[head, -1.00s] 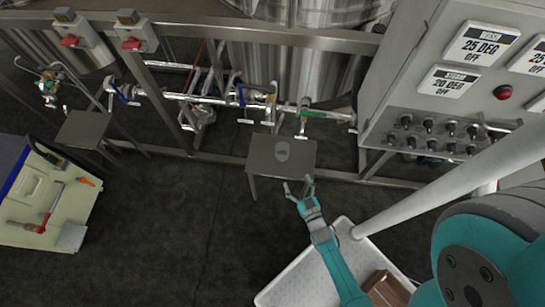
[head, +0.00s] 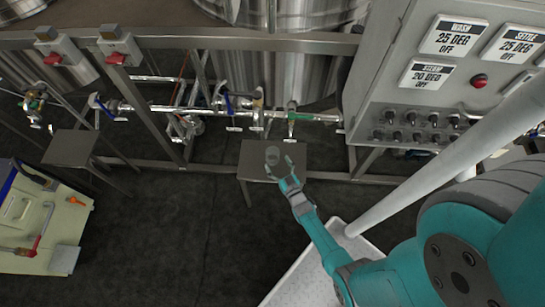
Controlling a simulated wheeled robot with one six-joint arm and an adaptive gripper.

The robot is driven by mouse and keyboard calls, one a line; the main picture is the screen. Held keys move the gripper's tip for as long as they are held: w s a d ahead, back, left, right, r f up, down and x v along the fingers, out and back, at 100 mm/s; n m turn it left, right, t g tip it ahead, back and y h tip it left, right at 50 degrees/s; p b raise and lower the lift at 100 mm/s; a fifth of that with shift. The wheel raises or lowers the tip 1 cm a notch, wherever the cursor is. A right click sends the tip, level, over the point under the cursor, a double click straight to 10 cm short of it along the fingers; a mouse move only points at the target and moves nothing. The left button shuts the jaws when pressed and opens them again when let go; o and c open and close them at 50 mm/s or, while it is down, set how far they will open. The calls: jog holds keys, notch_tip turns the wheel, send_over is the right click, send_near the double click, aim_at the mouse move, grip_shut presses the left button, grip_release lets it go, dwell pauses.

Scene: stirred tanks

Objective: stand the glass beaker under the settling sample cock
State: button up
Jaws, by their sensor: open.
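The glass beaker (head: 272,154) shows as a faint, clear round shape on a small steel stand (head: 251,160) below the pipe run. My gripper (head: 280,166) is open, with its fingers at the near side of the beaker, over the stand's front part. I cannot tell whether the fingers touch the glass. Above the stand are a green-handled cock (head: 291,119) and, to its left, a blue-handled cock (head: 229,103). Small tags hang under them, too small to read, so I cannot tell which cock is the settling one.
A second steel stand (head: 70,148) is at the left, below another blue-handled valve (head: 96,103). A control panel (head: 410,90) is at the right. A white tray (head: 305,280) lies below my arm. The floor between the stands is clear.

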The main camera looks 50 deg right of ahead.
aim_at(276, 160)
jog(key=x, duration=0.4)
jog(key=shift+w+r, duration=0.1)
jog(key=shift+c, duration=0.2)
jog(key=c, duration=1.3)
jog(key=shift+r, duration=0.15)
